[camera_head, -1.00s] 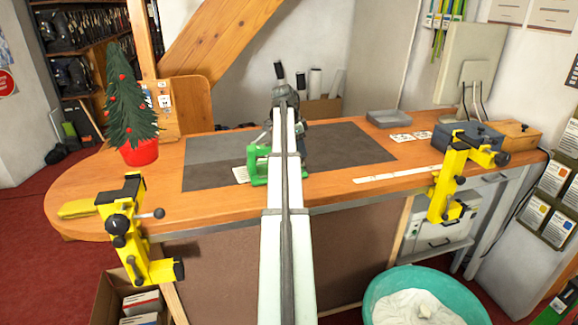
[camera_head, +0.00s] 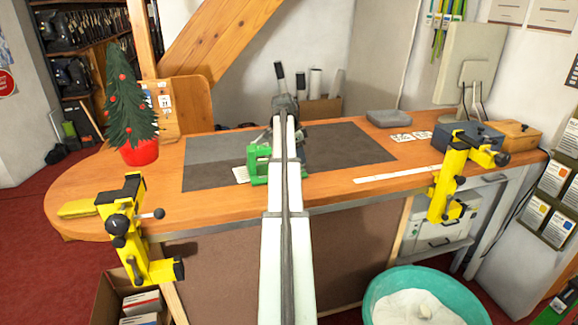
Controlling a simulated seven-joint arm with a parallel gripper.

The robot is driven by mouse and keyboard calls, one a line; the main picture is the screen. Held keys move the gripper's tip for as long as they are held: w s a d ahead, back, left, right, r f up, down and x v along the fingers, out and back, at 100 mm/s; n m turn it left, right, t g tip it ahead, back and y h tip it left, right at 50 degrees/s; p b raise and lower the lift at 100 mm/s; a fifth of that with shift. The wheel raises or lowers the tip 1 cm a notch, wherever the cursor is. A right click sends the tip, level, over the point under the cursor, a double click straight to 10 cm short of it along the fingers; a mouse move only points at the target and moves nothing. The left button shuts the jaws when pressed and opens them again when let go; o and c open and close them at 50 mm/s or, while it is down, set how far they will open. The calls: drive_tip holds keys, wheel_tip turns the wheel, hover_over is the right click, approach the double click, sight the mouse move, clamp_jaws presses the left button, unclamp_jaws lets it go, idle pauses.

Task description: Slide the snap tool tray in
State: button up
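The snap tool tray cannot be told for certain. A shallow grey tray-like piece (camera_head: 388,118) lies flat at the back right of the wooden bench. Below the bench's right end, a pale storage unit (camera_head: 440,240) with dark handles is partly hidden by a yellow clamp. My arm reaches from the bottom centre over the front edge of the bench to the dark mat. My gripper is not clearly seen; the arm and the dark parts at its far end hide it. A green fixture (camera_head: 259,163) stands on the mat, beside the arm's far end.
Yellow clamps (camera_head: 128,225) (camera_head: 455,175) jut from the bench's front edge at left and right. A small decorated tree in a red pot (camera_head: 140,152) stands at the left. Dark and wooden boxes (camera_head: 515,134) sit at the right. A teal tub (camera_head: 470,295) stands on the floor.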

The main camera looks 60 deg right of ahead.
drive_tip(key=c, duration=0.4)
drive_tip(key=shift+w+a, duration=1.8)
drive_tip(key=o, duration=0.5)
drive_tip(key=shift+r, duration=0.15)
